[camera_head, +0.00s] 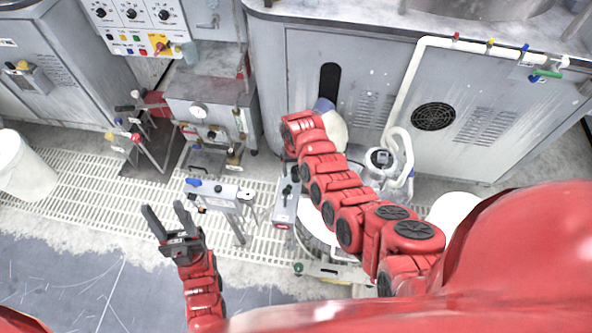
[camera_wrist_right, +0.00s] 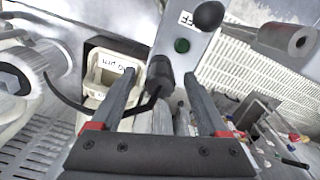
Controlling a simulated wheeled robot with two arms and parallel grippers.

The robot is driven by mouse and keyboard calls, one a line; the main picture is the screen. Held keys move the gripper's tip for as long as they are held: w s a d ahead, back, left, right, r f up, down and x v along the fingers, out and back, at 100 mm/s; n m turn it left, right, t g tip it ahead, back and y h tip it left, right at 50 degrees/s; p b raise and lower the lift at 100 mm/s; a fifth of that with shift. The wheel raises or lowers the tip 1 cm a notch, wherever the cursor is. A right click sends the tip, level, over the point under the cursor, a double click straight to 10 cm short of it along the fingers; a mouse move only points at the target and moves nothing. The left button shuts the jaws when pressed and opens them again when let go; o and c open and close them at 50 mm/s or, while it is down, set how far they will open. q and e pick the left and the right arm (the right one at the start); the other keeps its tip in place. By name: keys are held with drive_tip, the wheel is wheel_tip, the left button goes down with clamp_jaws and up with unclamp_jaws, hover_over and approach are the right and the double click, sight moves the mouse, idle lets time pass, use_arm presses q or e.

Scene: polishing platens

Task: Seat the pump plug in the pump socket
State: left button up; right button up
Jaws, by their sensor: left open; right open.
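The black pump plug (camera_wrist_right: 160,75) shows in the right wrist view, with a black cable curving off to the left. It is at the lower end of a grey panel; I cannot tell whether it is in a socket. My right gripper (camera_wrist_right: 159,78) is open, its fingers on either side of the plug with gaps visible. A pale square fitting (camera_wrist_right: 108,70) with a partly readable label lies left of the plug; I cannot tell whether it is the pump socket. My left gripper (camera_head: 168,216) is open and empty above the floor in the head view.
The grey panel carries a green button (camera_wrist_right: 181,46) and a black knob (camera_wrist_right: 208,15). A small stand (camera_head: 222,198) is between my grippers in the head view. A white bucket (camera_head: 25,168) stands at left. Grey cabinets (camera_head: 350,90) line the back.

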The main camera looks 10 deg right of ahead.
wheel_tip(320, 180, up, 17)
drive_tip(key=p, duration=0.3)
drive_tip(key=shift+p, duration=0.4)
drive_tip(key=shift+f, duration=0.15)
